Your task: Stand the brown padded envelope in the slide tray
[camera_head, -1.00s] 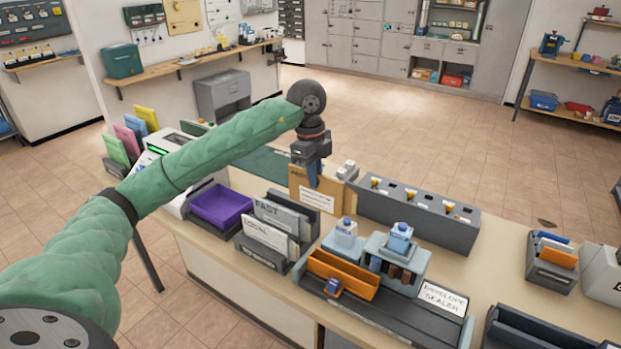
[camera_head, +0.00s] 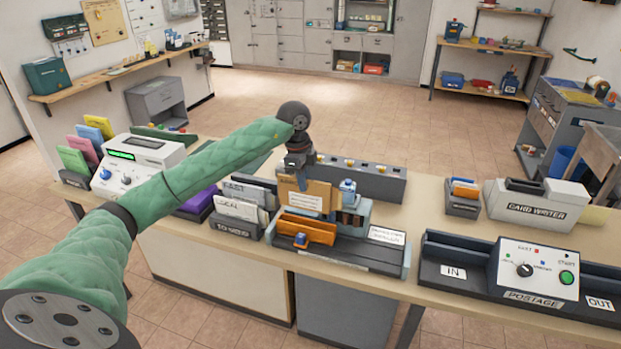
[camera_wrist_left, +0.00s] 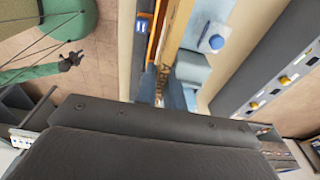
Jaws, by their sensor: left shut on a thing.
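The brown padded envelope (camera_head: 316,190) hangs upright from my left gripper (camera_head: 301,178), which is shut on it. In the left wrist view the envelope (camera_wrist_left: 174,32) shows edge-on, running away from the fingers. The orange slide tray (camera_head: 306,231) sits on the front of the dark envelope sealer (camera_head: 350,253), with a small blue knob (camera_head: 300,240) at its front. In the head view the envelope is just above and behind the tray; I cannot tell whether they touch. My right gripper is not in view.
A letter sorter (camera_head: 238,212) with envelopes stands left of the sealer. A long grey box (camera_head: 375,183) stands behind.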

